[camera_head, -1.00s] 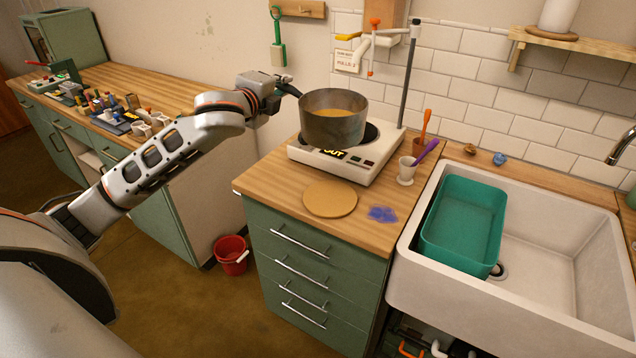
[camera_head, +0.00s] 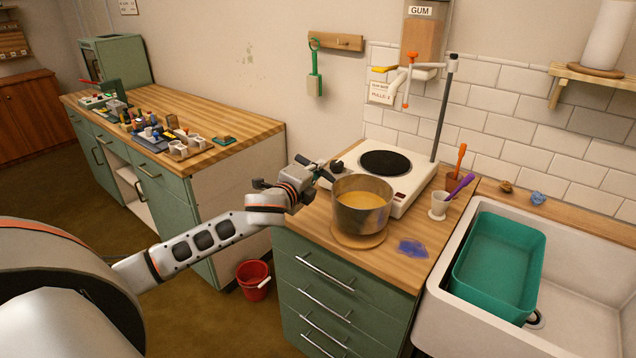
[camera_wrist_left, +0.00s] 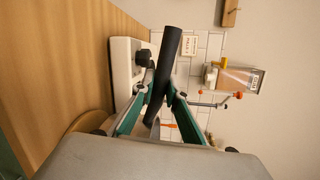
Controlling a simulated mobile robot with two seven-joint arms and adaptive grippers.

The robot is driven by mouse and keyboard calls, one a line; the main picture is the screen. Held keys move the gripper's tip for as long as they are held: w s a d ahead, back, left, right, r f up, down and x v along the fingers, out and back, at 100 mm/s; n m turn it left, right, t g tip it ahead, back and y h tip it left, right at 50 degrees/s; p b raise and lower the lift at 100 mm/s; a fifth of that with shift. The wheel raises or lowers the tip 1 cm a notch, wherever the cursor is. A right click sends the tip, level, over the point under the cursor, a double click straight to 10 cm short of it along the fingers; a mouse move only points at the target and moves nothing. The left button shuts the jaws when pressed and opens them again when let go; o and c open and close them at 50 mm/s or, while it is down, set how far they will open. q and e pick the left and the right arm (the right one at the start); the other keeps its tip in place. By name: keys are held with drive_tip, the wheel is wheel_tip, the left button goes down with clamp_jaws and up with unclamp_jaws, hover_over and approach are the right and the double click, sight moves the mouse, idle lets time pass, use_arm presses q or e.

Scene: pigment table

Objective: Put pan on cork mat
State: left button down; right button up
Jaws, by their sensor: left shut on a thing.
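The metal pan (camera_head: 361,215) holds an orange-yellow liquid and is upright over the round cork mat (camera_head: 352,241). The mat's near rim shows below the pan; I cannot tell whether the pan's base touches it or is slightly above. My left gripper (camera_head: 323,172) is shut on the pan's dark handle, to the left of the pan. In the left wrist view the gripper's green-sided fingers (camera_wrist_left: 161,92) close around the black handle (camera_wrist_left: 170,58). The pan's body is mostly hidden there, and part of the mat (camera_wrist_left: 88,122) shows at lower left. My right gripper is not in view.
The white hot plate (camera_head: 408,188) stands bare behind the pan. A blue smear (camera_head: 412,248) lies right of the mat. A white cup (camera_head: 439,206) with tools stands near the sink (camera_head: 585,270), which holds a green tub (camera_head: 500,262). A red bucket (camera_head: 253,281) is on the floor.

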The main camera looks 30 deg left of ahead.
use_arm(q)
drive_tip(key=shift+f, duration=1.55)
drive_tip(key=shift+f+b, duration=0.15)
drive_tip(key=shift+b, duration=0.15)
drive_tip(key=c, duration=2)
unclamp_jaws()
drive_tip(key=shift+f, duration=0.15)
drive_tip(key=shift+c, duration=0.2)
